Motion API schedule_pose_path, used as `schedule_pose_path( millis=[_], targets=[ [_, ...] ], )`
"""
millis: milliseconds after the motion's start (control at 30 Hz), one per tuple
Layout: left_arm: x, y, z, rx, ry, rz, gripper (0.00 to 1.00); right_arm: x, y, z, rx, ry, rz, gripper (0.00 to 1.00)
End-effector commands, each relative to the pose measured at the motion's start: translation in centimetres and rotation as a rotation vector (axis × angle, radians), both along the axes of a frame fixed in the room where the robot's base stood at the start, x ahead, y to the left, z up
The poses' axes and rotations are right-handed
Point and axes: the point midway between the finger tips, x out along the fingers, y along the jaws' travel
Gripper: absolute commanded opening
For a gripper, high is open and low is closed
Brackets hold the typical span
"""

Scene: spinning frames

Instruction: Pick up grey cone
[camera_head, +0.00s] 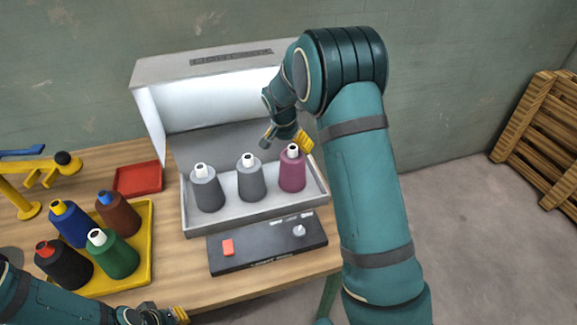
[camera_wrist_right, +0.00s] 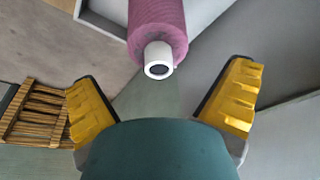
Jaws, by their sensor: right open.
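Two grey cones with white tips stand upright in the grey tray (camera_head: 258,219) of the light box: a left one (camera_head: 207,190) and a middle one (camera_head: 251,180). A purple cone (camera_head: 292,173) stands at the tray's right end. My right gripper (camera_head: 287,138) is open and empty, above and just behind the purple cone. In the right wrist view the purple cone (camera_wrist_right: 158,25) shows beyond and between the spread yellow fingers (camera_wrist_right: 163,88); no grey cone shows there. My left gripper (camera_head: 160,315) is low at the bottom edge, partly cut off; its jaws are unclear.
A yellow tray (camera_head: 146,245) at left holds blue, brown, black and green cones. A red tray (camera_head: 138,180) lies behind it, with a yellow stand (camera_head: 30,185) at far left. A black control panel (camera_head: 268,244) fronts the light box (camera_head: 150,110). Wooden pallets (camera_head: 540,140) lean at right.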

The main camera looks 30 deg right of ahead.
Motion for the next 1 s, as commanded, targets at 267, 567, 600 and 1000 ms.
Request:
schedule_pose_path(
  millis=[267, 567, 600, 1000],
  targets=[
    [0.0, 0.0, -0.2, 0.000, 0.001, 0.000, 0.00, 0.2, -0.7, -2.3, -0.002, 0.003, -0.003, 1.00],
    [-0.1, 0.0, -0.4, 0.000, 0.002, -0.002, 0.00, 0.5, -1.5, -5.8, -0.001, 0.003, -0.003, 1.00],
    [-0.1, 0.0, -0.4, 0.000, 0.003, -0.002, 0.00, 0.6, -1.7, -6.3, -0.002, 0.003, -0.003, 1.00],
    [-0.2, 0.0, -0.5, -0.001, 0.004, -0.003, 0.00, 0.8, -1.8, -7.2, -0.001, 0.001, -0.001, 0.72]
  ],
)
